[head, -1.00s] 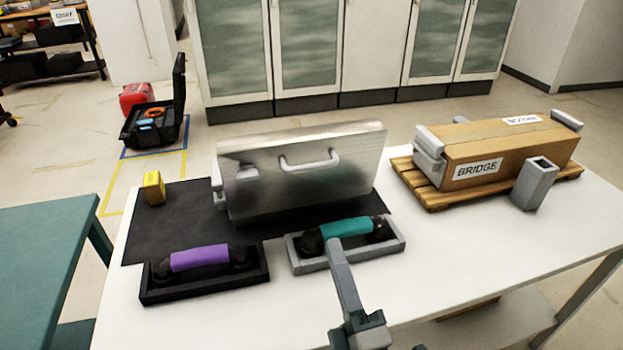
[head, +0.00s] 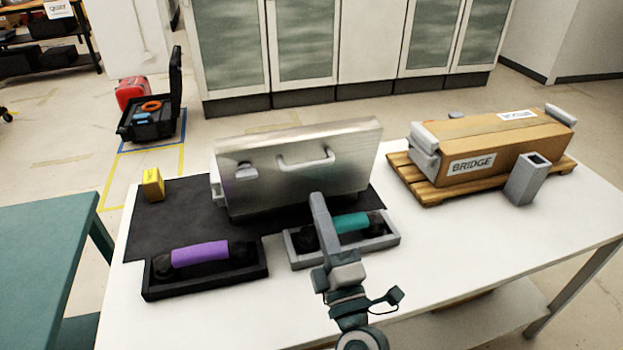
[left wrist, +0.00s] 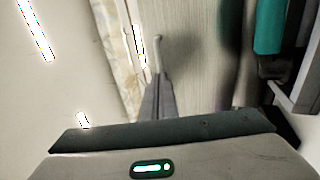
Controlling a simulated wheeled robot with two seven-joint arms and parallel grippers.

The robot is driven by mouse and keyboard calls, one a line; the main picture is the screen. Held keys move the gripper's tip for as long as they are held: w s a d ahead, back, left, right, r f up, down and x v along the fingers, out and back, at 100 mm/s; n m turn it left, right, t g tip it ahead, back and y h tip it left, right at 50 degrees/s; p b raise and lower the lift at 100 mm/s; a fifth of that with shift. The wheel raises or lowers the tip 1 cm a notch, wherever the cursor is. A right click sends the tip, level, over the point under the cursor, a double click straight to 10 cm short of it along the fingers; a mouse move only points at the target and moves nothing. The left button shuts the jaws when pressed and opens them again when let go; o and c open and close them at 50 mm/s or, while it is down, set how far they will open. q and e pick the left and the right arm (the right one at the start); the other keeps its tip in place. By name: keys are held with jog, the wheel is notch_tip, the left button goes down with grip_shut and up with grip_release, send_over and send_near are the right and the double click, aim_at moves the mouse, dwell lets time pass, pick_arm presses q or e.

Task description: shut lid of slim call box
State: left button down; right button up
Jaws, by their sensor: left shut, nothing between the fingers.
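A brushed silver metal box (head: 300,182) stands on a black mat in the head view, its broad face towards me. The face carries a bar handle (head: 305,162) and a small latch (head: 246,171). The top edge looks tilted, and I cannot tell the lid's exact angle. My left gripper (head: 316,198) is shut and empty, its fingers pointing up in front of the box's lower face. Contact is unclear. In the left wrist view the shut fingers (left wrist: 158,95) point towards a pale grey streaked surface (left wrist: 188,50). My right gripper is not in view.
A teal handset (head: 352,222) lies in a grey cradle beneath my gripper. A purple handset (head: 200,254) lies in a black cradle to the left. A yellow block (head: 153,185), a BRIDGE carton (head: 500,155) on a pallet and a grey holder (head: 527,180) stand around.

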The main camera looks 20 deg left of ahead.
pick_arm(q)
jog(key=shift+p+x, duration=0.6)
jog(key=shift+x, duration=2.15)
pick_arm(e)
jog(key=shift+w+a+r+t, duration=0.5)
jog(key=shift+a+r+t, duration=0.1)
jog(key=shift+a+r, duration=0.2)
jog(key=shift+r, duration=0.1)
